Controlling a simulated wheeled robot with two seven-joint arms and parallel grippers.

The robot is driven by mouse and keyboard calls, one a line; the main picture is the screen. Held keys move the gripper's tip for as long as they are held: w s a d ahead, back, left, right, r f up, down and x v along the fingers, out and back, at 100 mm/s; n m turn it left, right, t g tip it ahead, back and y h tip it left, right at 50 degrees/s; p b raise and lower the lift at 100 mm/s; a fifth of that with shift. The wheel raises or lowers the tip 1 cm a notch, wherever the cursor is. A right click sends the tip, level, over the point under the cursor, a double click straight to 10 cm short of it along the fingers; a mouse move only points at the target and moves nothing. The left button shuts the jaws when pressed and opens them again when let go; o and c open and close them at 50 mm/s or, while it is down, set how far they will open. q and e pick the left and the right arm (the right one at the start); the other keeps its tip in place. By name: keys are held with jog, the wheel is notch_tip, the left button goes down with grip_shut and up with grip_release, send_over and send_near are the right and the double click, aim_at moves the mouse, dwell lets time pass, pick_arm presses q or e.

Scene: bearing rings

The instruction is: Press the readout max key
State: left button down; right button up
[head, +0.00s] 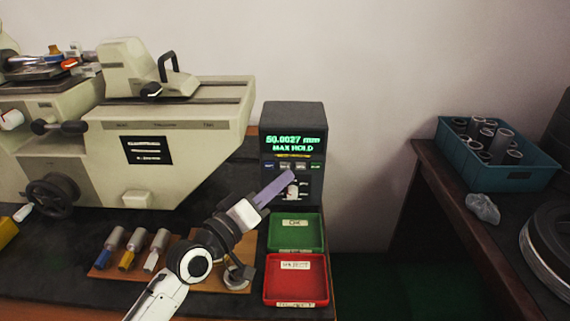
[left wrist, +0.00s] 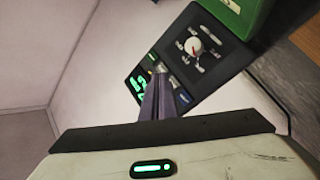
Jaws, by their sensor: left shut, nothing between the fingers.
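The readout (head: 293,115) is a dark box at the back of the bench, showing "50.0027 mm" and "MAX HOLD" in green. A row of small keys (head: 300,166) runs below its display, with a dial (head: 292,190) underneath. My left gripper (head: 289,175) is shut and empty, its purple-grey fingertips in front of the readout just below the key row. In the left wrist view the shut fingers (left wrist: 157,88) reach to the keys and hide part of the row; I cannot tell whether they touch. The dial (left wrist: 195,45) is clear of them. My right gripper is not in view.
A green OK tray (head: 296,247) and a red REJECT tray (head: 270,285) lie in front of the readout. A wooden board (head: 216,281) with several handled plugs lies left of them. A large beige measuring machine (head: 200,125) stands at the left.

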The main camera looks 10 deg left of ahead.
pick_arm(q)
jog(key=shift+s+d+p, duration=0.25)
jog(key=shift+s+p, duration=0.2)
jog(key=shift+s, duration=0.55)
jog(key=shift+s+d+p, duration=0.2)
jog(key=shift+s+p, duration=0.25)
jog(key=shift+s, duration=0.55)
